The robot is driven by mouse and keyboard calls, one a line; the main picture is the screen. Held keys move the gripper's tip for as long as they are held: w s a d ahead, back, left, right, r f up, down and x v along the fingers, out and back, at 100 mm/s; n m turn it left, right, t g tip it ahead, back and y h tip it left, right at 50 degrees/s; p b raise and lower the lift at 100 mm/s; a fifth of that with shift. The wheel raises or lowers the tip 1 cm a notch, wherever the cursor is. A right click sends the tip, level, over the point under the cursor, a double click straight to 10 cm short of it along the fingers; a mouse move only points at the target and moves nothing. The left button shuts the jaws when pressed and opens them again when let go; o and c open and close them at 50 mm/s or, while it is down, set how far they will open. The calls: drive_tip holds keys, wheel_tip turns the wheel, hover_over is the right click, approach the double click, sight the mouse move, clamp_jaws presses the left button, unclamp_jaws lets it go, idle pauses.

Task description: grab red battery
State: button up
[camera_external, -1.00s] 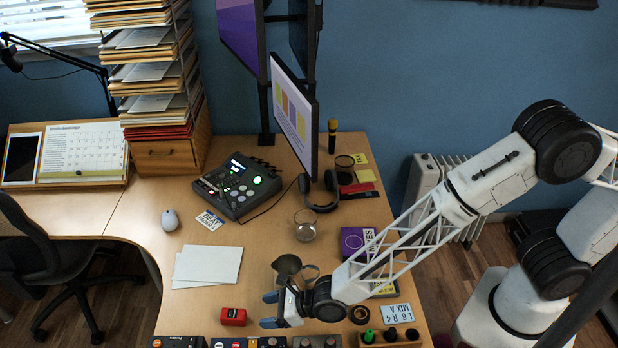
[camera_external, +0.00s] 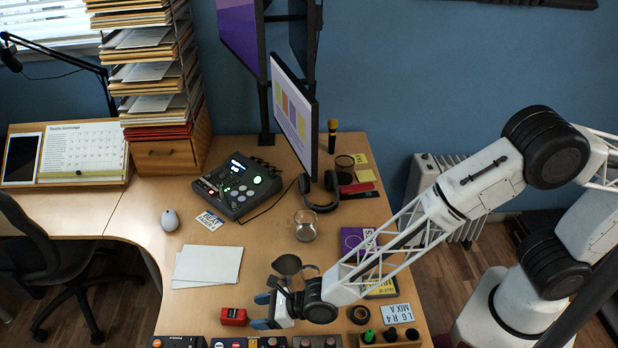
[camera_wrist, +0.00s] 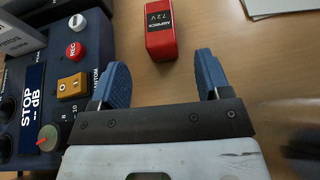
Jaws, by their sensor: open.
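The red battery (camera_external: 233,317) lies on the desk near its front edge. In the wrist view the red battery (camera_wrist: 160,30) shows a black label and sits just beyond my fingertips, between their lines. My gripper (camera_external: 263,311) is just right of the battery in the external view. Its two blue fingers are spread apart with nothing between them, as the wrist view of my gripper (camera_wrist: 160,75) shows. The battery is apart from both fingers.
A dark blue pedal box (camera_wrist: 65,80) with knobs and buttons stands close left of my fingers in the wrist view. White paper (camera_external: 207,266) lies behind the battery. Several pedals (camera_external: 270,343) line the front edge.

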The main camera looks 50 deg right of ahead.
sight(242, 314)
drive_tip(key=shift+x, duration=2.6)
drive_tip(key=shift+r, duration=0.15)
drive_tip(key=c, duration=1.1)
drive_tip(key=shift+c, duration=0.2)
drive_tip(key=shift+r, duration=0.7)
wheel_tip(242, 314, up, 2)
drive_tip(key=shift+w+r, duration=0.1)
drive_tip(key=s+d, duration=0.3)
drive_tip(key=s, duration=0.1)
drive_tip(key=s+d+r, duration=0.1)
drive_tip(key=s+d, duration=0.2)
drive_tip(key=d, duration=0.1)
drive_tip(key=s+d, duration=0.4)
drive_tip(key=shift+s+r, duration=0.15)
drive_tip(key=shift+s, duration=0.15)
